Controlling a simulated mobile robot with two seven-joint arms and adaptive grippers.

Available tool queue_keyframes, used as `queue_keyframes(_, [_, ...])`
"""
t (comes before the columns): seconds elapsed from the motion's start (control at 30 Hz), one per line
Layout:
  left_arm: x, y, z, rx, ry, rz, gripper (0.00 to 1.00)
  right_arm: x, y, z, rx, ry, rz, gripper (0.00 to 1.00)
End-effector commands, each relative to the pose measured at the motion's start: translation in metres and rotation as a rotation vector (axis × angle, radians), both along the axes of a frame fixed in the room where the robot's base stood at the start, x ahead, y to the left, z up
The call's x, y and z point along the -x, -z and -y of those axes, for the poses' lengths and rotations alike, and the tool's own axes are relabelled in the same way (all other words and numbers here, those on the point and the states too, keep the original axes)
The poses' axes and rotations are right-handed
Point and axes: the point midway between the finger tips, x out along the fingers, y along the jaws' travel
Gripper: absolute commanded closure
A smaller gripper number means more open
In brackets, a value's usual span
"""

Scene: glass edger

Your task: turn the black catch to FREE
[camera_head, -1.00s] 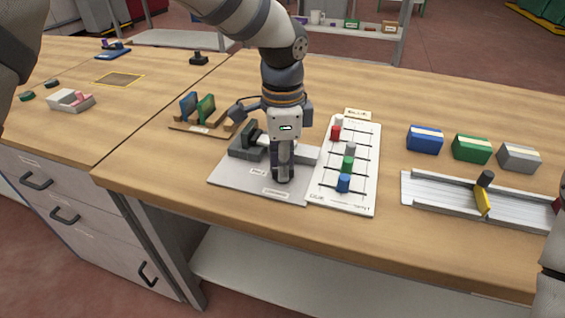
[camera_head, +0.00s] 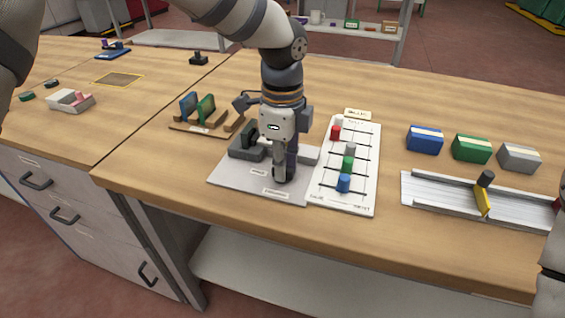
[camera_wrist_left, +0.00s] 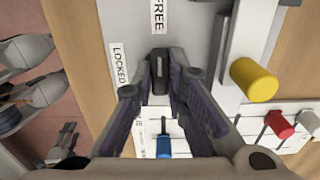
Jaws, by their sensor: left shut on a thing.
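The black catch (camera_wrist_left: 158,72) is a small upright piece, seen in the left wrist view between the fingertips of my left gripper (camera_wrist_left: 160,84). The gripper is shut on it. A FREE label (camera_wrist_left: 158,14) lies above the catch in that view, and a LOCKED label (camera_wrist_left: 120,66) lies to its left. In the head view my left gripper (camera_head: 284,176) points down at the front of the grey plate (camera_head: 232,175) and hides the catch. The catch's exact angle to the labels is hard to tell. My right gripper is not in view.
A white board with coloured pegs (camera_head: 365,150) adjoins the plate on the right. A yellow knob (camera_wrist_left: 253,80) is close by in the wrist view. A rack with blue and green plates (camera_head: 206,108) stands behind left. A metal rail (camera_head: 440,195) lies farther right. The front table strip is clear.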

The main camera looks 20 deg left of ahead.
Motion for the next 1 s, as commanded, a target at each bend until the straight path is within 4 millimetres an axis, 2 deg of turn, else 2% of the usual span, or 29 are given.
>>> queue_keyframes(0.27, [0.0,0.0,0.001,0.001,0.003,-0.001,1.0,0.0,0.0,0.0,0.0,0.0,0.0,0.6])
queue_keyframes(0.3, [0.0,0.0,0.001,0.001,0.003,-0.001,0.8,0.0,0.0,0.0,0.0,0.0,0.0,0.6])
queue_keyframes(0.37, [0.0,0.0,0.001,0.001,0.003,-0.001,0.67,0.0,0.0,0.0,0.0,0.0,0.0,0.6])
queue_keyframes(0.67, [0.0,-0.001,0.0,0.0,0.001,0.0,0.67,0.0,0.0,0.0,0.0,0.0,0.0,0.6])
queue_keyframes(0.77, [-0.001,-0.014,0.0,0.001,0.0,0.004,0.67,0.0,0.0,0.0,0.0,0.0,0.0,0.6])
queue_keyframes(1.0, [-0.001,-0.078,0.0,0.0,0.001,0.005,0.67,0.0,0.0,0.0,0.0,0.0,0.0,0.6])
